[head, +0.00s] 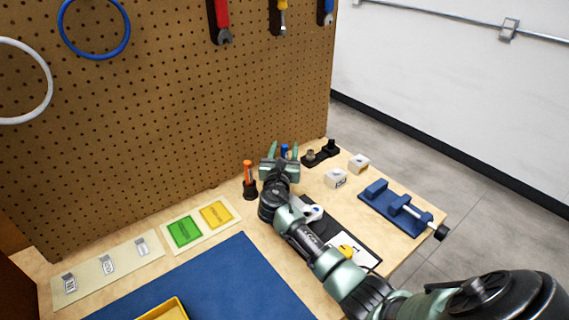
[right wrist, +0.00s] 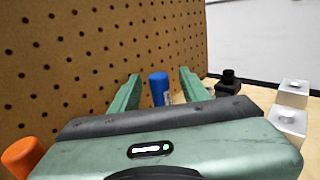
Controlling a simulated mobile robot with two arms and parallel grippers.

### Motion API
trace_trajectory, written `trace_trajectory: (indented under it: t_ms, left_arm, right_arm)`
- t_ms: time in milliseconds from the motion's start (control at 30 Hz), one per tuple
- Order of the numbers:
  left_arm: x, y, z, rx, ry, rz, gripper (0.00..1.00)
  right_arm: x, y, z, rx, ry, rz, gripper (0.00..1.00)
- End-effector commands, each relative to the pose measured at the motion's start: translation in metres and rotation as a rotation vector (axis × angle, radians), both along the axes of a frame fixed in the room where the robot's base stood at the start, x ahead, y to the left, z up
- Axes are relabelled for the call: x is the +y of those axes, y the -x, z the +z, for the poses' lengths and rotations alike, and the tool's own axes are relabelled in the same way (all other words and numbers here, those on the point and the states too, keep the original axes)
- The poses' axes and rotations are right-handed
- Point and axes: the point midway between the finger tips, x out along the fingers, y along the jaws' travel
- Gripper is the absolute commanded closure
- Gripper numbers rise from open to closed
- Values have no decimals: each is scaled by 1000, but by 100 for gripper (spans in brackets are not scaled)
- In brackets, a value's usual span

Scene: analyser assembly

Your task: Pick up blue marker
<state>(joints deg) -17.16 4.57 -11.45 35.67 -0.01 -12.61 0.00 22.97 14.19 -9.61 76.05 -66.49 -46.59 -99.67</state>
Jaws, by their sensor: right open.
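The blue marker (right wrist: 158,88) stands upright between the two open fingers of my right gripper (right wrist: 160,92) in the right wrist view. A gap shows on both sides of it, and its lower part is hidden behind the gripper body. In the head view the blue marker (head: 284,151) shows as a small blue top between the fingertips of my right gripper (head: 284,150), near the foot of the pegboard. My left gripper is not in view.
An orange marker (head: 248,172) stands in a black holder left of my right gripper. Black fixtures (head: 321,153), white blocks (head: 335,178) and a blue vise (head: 395,206) lie to the right. The pegboard (head: 170,110) rises close behind. A blue mat (head: 215,285) lies in front.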

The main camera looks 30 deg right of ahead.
Motion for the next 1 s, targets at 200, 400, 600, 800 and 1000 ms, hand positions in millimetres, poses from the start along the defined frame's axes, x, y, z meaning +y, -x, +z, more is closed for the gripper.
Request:
trace_trajectory:
  t_ms: [200,400,600,800,1000]
  left_arm:
    - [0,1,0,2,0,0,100]
    - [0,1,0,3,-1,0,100]
    - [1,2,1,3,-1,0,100]
    - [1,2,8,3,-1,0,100]
    - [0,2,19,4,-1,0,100]
  right_arm:
    - [0,0,0,0,0,0,100]
    - [1,0,0,0,0,0,100]
    - [1,0,4,-1,-2,0,100]
    - [0,0,27,-5,-1,0,100]
    - [1,0,72,-8,-1,0,100]
